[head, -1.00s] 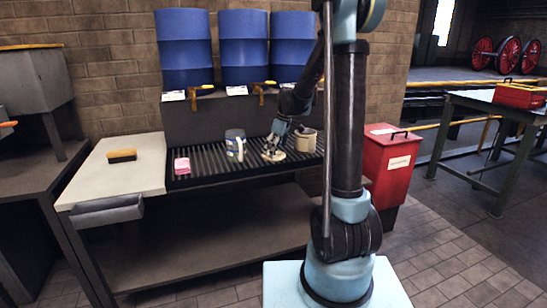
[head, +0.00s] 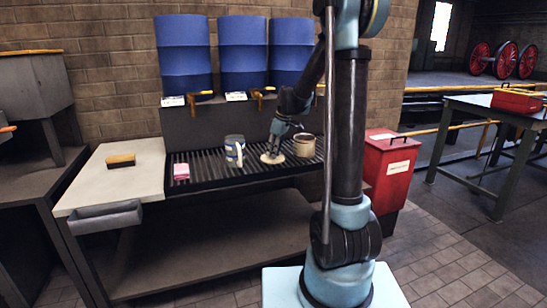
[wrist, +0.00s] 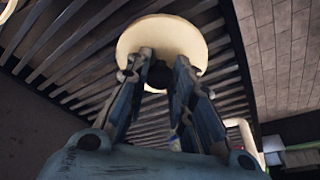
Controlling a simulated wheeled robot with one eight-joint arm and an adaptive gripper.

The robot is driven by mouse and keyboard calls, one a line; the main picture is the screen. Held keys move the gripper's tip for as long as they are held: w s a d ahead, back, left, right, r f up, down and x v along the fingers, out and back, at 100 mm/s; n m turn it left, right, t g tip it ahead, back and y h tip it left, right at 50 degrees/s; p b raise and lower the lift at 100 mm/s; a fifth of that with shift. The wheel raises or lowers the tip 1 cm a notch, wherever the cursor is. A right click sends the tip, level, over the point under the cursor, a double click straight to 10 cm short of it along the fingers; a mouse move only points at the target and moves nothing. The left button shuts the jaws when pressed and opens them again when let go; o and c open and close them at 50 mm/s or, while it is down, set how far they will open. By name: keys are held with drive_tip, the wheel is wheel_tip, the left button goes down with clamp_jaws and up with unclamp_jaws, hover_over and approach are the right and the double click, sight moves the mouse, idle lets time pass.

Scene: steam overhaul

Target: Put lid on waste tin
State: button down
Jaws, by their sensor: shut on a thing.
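The lid is a cream round disc (head: 272,158) at the grated rack, left of the tin. In the wrist view the lid (wrist: 190,35) lies beyond my fingertips as a pale disc. My gripper (head: 274,148) is above it, with the fingers (wrist: 162,72) shut on a small part at the lid's middle, largely hidden between them. I cannot tell whether the lid touches the grating. The waste tin (head: 304,147) is a small cream-grey tin, upright on the rack just right of the lid. Its top looks open and dark.
A grey mug-like can (head: 234,150) with a pale handle stands left of the lid. A pink block (head: 181,172) lies further left, and a brush (head: 121,160) is on the pale worktop. Blue drums (head: 242,55) with taps are above the rack. A red bin (head: 390,165) stands right.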

drive_tip(key=v, duration=0.4)
drive_tip(key=w+a+v, duration=0.1)
drive_tip(key=v, duration=0.2)
drive_tip(key=shift+a+r, duration=0.1)
drive_tip(key=shift+r, duration=0.2)
drive_tip(key=w+d+r+m+t+h, duration=0.1)
drive_tip(key=w+d+r+m, duration=0.25)
drive_tip(key=d, duration=0.35)
drive_tip(key=w+d+r+m, duration=0.2)
drive_tip(key=d+r+m, duration=0.15)
drive_tip(key=d, duration=0.35)
drive_tip(key=shift+n, duration=0.5)
drive_tip(key=shift+d+f, duration=0.15)
drive_tip(key=shift+f, duration=2.65)
drive_tip(key=shift+f, duration=0.5)
drive_tip(key=c, duration=1.3)
unclamp_jaws()
drive_tip(key=o, duration=0.5)
drive_tip(key=shift+c, duration=0.2)
